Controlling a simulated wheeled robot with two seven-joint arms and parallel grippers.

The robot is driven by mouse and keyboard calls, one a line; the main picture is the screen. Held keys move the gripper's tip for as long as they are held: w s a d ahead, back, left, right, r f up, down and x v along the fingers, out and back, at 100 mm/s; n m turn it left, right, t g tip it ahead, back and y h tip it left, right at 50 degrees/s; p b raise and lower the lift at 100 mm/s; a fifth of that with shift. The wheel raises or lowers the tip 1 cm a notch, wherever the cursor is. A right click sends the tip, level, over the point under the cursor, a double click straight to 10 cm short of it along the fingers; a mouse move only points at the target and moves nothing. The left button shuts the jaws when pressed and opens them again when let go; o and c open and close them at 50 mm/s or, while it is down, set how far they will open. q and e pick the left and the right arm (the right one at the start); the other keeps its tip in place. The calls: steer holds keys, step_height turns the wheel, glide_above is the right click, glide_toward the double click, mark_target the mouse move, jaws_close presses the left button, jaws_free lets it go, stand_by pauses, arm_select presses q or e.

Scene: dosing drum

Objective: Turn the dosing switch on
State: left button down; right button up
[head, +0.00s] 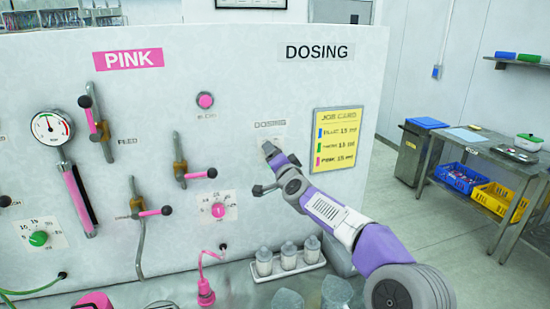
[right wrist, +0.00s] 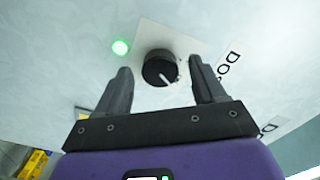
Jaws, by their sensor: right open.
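The dosing switch is a round black knob (right wrist: 160,68) with a white pointer mark, on a pale plate on the white panel. In the right wrist view it lies between the two dark fingers of my right gripper (right wrist: 160,67). The fingers are apart, with a visible gap on each side of the knob. A green light (right wrist: 120,47) glows beside the plate. In the head view my right gripper (head: 268,150) is at the panel just below the small DOSING label (head: 270,124) and hides the knob. My left gripper is not in view.
A yellow job card (head: 338,137) is on the panel right of my right gripper. Pink-handled valves, a gauge (head: 52,127) and a pink dial (head: 218,210) are to the left. White bottles (head: 288,255) stand below. A steel table with bins (head: 497,200) stands at the right.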

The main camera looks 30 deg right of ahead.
steer(key=b+v, duration=0.2)
steer(key=v, duration=0.5)
steer(key=shift+s+b, duration=0.2)
steer(key=shift+b, duration=0.2)
